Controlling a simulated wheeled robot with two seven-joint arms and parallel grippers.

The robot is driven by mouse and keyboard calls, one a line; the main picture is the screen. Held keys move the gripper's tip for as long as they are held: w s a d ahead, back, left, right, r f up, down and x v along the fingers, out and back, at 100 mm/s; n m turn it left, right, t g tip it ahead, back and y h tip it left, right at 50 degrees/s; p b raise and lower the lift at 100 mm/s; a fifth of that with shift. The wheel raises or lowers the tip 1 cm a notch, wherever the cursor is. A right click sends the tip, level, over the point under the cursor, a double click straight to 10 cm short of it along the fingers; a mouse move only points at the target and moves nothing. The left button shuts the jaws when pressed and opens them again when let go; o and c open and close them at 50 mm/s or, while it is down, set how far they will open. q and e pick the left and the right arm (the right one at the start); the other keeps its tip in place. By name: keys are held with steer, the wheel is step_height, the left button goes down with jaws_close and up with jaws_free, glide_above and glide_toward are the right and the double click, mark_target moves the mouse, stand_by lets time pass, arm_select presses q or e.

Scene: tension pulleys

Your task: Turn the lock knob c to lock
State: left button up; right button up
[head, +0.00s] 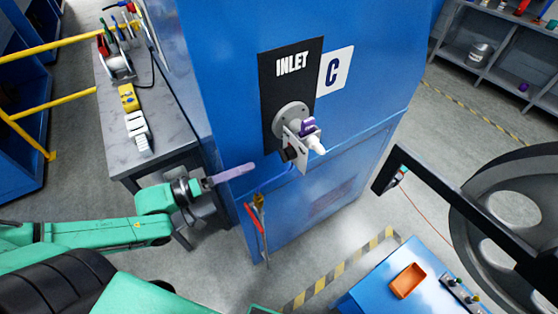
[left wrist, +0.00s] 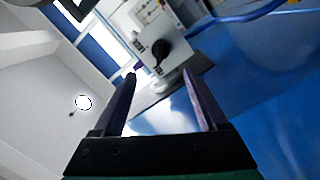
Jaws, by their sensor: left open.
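The blue cabinet (head: 225,60) carries a black INLET panel (head: 268,85) with a white sign marked C (head: 334,71). A grey round flange (head: 290,113) on the panel holds a white plate, a purple piece (head: 307,126) and a white-tipped spout (head: 316,144). A small dark knob (head: 287,153) shows at the plate's lower left; in the left wrist view a black knob (left wrist: 160,50) sits on a white plate. My left gripper (head: 242,171) is left of and below the knob, apart from it. Its fingers (left wrist: 160,78) are open and empty, pointing toward the fixture.
A grey bench (head: 160,130) with tools stands left of the cabinet. A blue table (head: 375,287) with an orange tray (head: 408,281) and a large dark wheel (head: 480,200) are at the right. Shelves (head: 480,25) stand behind.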

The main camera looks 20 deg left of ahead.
mark_target(287, 154)
arm_select(q)
steer(key=b+x, duration=0.4)
steer(key=x, duration=0.6)
steer(key=shift+w+d+b, duration=0.15)
steer(key=shift+b, duration=0.25)
steer(key=shift+f, duration=0.15)
jaws_close()
arm_select(e)
step_height(287, 154, down, 6)
steer(key=shift+f, duration=0.15)
